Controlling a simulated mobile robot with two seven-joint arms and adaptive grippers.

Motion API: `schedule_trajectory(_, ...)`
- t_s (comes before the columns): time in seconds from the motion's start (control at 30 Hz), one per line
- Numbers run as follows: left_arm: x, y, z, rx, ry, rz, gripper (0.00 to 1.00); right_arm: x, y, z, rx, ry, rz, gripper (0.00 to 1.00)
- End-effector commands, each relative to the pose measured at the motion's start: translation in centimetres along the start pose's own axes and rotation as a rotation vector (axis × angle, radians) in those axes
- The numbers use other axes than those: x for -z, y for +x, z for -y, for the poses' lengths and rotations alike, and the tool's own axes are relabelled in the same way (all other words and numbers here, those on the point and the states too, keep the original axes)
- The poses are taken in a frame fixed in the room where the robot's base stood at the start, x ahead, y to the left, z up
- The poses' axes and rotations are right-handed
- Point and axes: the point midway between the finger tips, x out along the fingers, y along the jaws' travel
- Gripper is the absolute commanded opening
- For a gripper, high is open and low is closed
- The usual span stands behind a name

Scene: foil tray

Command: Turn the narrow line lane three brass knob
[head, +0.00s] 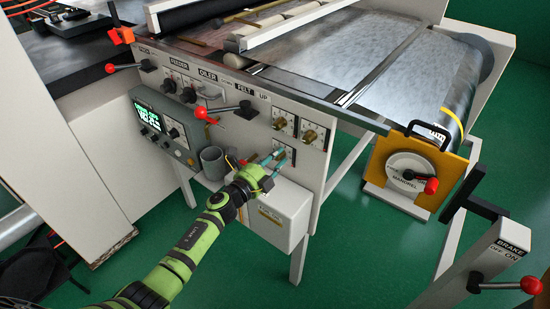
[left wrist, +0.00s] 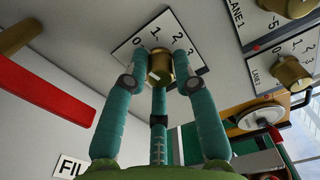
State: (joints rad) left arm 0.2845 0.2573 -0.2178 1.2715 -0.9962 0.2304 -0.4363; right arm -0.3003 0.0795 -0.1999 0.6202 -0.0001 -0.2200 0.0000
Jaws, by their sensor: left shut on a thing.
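My left gripper (head: 274,158) reaches the front panel of the machine from below left. In the left wrist view its teal fingers (left wrist: 162,65) are shut around a brass knob (left wrist: 160,72). The knob has a pale mark on its front face and sits on a white numbered dial plate (left wrist: 138,42). The fingers cover part of the plate, so its lane label and some numbers are hidden. Two other brass knobs, (head: 280,122) and (head: 310,135), sit above on the panel. In the left wrist view the plate at top right reads LANE 1. My right gripper is not in view.
A red-tipped lever (head: 215,112) sticks out left of the dials. A grey cup (head: 213,162) and a control box with a green screen (head: 160,125) are to the left. A white box (head: 280,215) is just below my gripper.

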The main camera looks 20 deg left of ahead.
Motion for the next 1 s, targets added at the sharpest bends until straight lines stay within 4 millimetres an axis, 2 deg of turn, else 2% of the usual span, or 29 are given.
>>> schedule_trajectory(0.03, 0.5, -0.1, -0.5, -0.007, -0.003, -0.01, 0.0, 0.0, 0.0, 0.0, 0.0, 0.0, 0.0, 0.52)
schedule_trajectory(0.3, 0.6, -0.1, -0.4, -0.006, -0.002, -0.011, 0.0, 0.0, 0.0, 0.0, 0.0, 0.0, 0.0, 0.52)
schedule_trajectory(0.33, 0.6, -0.1, -0.4, -0.006, -0.002, -0.011, 0.32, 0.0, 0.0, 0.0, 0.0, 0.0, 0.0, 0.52)
schedule_trajectory(0.37, 0.6, -0.1, -0.4, -0.006, -0.002, -0.011, 0.38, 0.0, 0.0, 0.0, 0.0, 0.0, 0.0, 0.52)
schedule_trajectory(0.77, 0.2, -0.5, -0.2, -0.003, 0.0, -0.003, 0.38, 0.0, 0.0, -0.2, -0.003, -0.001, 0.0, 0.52)
schedule_trajectory(0.87, 0.1, -1.7, -0.3, -0.004, 0.002, -0.003, 0.38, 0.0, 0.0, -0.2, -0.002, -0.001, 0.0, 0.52)
schedule_trajectory(1.0, 0.2, -4.4, -0.3, -0.005, 0.003, -0.005, 0.38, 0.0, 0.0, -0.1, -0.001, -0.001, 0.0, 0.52)
